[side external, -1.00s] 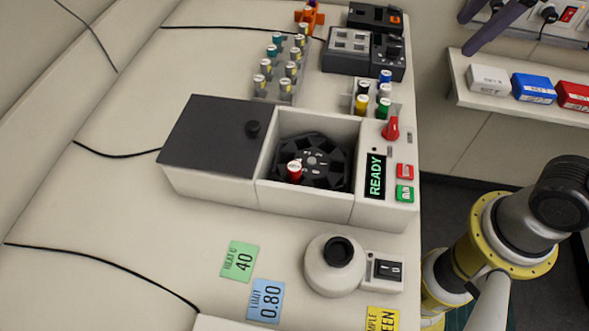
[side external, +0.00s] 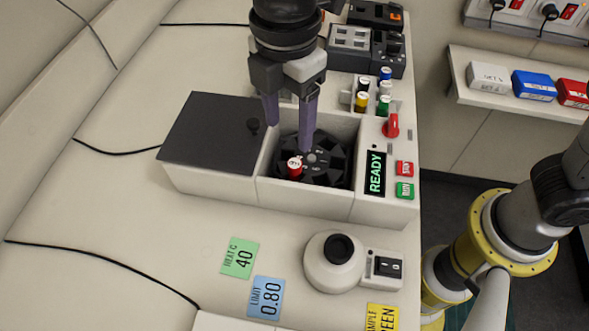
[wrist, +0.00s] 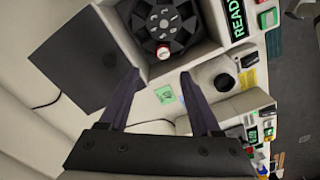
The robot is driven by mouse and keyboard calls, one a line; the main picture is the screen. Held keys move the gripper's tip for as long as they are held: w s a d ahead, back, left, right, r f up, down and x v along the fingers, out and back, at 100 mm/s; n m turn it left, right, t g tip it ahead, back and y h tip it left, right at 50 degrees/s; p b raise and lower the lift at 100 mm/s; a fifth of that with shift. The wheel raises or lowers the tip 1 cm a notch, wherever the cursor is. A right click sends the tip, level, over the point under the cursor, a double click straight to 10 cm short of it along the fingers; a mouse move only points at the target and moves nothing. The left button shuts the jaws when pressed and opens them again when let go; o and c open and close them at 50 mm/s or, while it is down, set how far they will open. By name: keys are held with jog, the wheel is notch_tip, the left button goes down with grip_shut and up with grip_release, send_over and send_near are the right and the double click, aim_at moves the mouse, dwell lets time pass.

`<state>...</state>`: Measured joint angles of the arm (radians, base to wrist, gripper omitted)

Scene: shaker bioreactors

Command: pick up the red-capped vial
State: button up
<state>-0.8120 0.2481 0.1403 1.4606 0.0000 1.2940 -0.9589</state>
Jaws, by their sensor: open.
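The red-capped vial (side external: 295,166) stands in the front-left part of the black rotor (side external: 328,172), inside the open chamber of the white shaker box. It shows its red side and a pale marked top. In the wrist view the vial (wrist: 163,51) sits at the rotor's lower edge, beyond my fingertips. My gripper (side external: 289,137) is open and empty, its two purple fingers pointing down over the back of the chamber. In the wrist view the fingers (wrist: 160,73) are spread wide with nothing between them. The vial is apart from both fingers.
A dark lid (side external: 208,137) with a knob covers the box's left part. The chamber's front wall (side external: 305,200) stands close before the vial. A panel with a READY display (side external: 375,175) is at right. Several capped vials stand in a rack behind it. A white round device (side external: 336,265) stands in front.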

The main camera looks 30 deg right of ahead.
send_over(294, 164)
jog(key=f, duration=0.4)
jog(key=shift+w+a+f, duration=0.2)
jog(key=shift+a+f, duration=0.05)
jog(key=shift+f, duration=0.05)
jog(key=shift+s+d+f, duration=0.1)
jog(key=shift+d+f, duration=0.05)
jog(key=shift+f, duration=1.2)
jog(key=shift+s+d+f, duration=0.1)
jog(key=shift+d+f, duration=0.05)
jog(key=shift+f, duration=1.2)
grip_shut()
jog(key=shift+r, duration=0.15)
